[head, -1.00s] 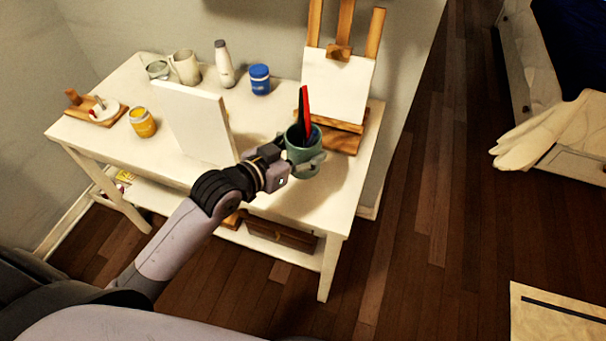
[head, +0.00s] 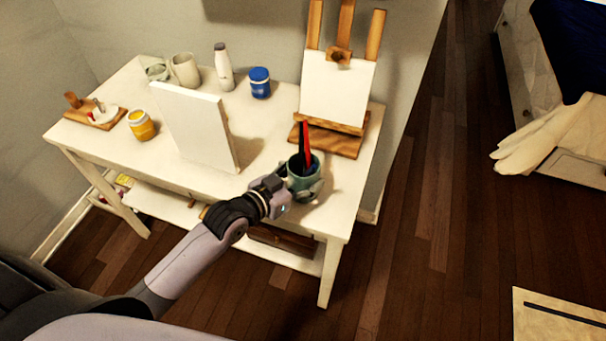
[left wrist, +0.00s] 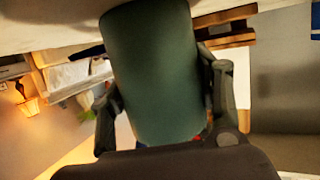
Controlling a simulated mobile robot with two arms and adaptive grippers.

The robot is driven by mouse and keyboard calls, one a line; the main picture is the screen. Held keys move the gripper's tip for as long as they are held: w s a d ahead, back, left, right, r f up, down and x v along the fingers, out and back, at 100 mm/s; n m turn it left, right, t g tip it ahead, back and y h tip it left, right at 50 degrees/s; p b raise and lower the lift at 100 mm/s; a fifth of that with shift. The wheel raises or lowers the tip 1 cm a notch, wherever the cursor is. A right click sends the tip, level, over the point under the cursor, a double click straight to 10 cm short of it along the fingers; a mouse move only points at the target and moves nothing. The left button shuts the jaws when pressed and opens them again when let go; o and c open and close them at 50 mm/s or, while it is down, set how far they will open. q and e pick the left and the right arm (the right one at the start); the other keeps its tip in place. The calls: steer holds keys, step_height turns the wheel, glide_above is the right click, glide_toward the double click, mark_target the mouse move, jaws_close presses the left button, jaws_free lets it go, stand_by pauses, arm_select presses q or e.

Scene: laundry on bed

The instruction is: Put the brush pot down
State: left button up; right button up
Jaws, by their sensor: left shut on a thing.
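The brush pot (head: 303,190) is a green cup with a black and a red brush handle (head: 306,147) standing out of it. It is upright at the right front part of the white table (head: 265,185). My left gripper (head: 304,184) is shut around its sides. In the left wrist view the pot (left wrist: 152,75) fills the middle, with a finger on each side. The pot's base is at or close to the tabletop; I cannot tell whether it touches. My right gripper is not in view.
A small easel (head: 334,90) stands just behind the pot. A white canvas (head: 195,125) stands to its left. A yellow jar (head: 142,125), blue jar (head: 259,82), white bottle (head: 223,68) and mug (head: 185,70) stand farther left. Bare tabletop lies between canvas and pot.

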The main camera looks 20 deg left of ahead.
arm_select(q)
steer(key=o, duration=1.2)
steer(key=shift+r, duration=0.15)
steer(key=v, duration=1.2)
steer(key=shift+d, duration=0.1)
